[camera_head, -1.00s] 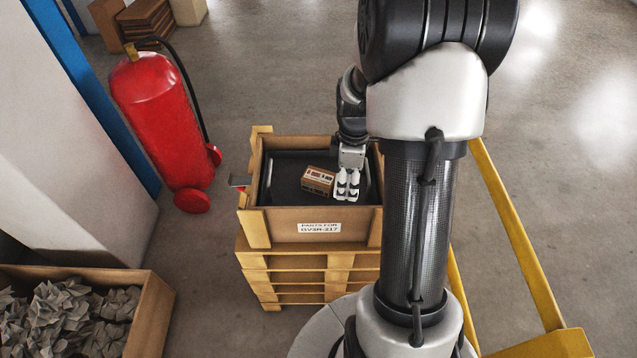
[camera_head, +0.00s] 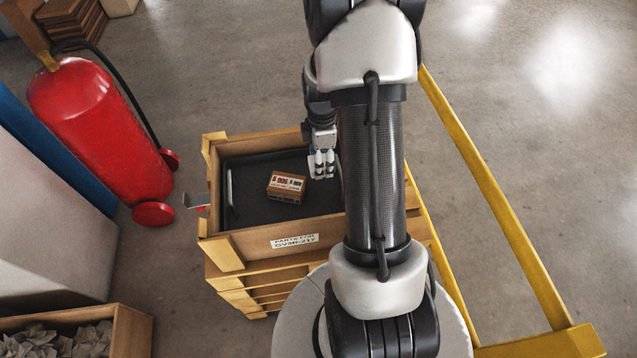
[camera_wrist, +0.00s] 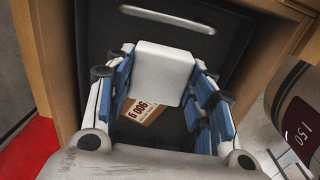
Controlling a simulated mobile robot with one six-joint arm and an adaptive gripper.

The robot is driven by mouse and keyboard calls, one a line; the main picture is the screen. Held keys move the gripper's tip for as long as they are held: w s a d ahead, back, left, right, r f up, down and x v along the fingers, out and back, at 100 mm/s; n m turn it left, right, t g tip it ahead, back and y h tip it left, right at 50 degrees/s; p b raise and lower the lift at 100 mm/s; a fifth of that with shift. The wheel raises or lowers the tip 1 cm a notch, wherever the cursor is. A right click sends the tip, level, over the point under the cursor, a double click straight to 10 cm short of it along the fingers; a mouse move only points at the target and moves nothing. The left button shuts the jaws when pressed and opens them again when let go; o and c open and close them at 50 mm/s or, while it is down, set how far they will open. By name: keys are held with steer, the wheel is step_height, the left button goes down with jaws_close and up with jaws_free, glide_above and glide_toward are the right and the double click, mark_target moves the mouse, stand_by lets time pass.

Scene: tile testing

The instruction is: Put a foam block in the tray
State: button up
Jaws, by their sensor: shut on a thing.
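My gripper (camera_head: 322,165) is over the right part of a black tray (camera_head: 243,210) that lies inside a wooden crate. In the wrist view its blue-padded fingers (camera_wrist: 165,90) are shut on a white foam block (camera_wrist: 165,72). The block is hard to tell apart from the fingers in the head view. The tray, with a silver handle, also shows in the wrist view (camera_wrist: 95,30) beyond the block. I cannot tell whether the block touches the tray floor.
A brown printed box (camera_head: 286,188) sits in the tray, left of my gripper. The wooden crate (camera_head: 265,240) has raised walls and stands on stacked pallets. A red fire extinguisher (camera_head: 95,120) stands left. A bin of crumpled grey paper (camera_head: 130,335) is lower left. A yellow rail (camera_head: 500,210) runs right.

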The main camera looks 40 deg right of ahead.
mark_target(321, 188)
step_height(321, 188, down, 10)
steer(key=shift+r+b, duration=0.15)
steer(key=shift+b, duration=1.1)
steer(key=shift+r, duration=0.1)
steer(key=shift+o, duration=1.2)
steer(key=shift+f, duration=0.25)
steer(key=o, duration=0.5)
steer(key=shift+c, duration=0.2)
steer(key=shift+r, duration=0.1)
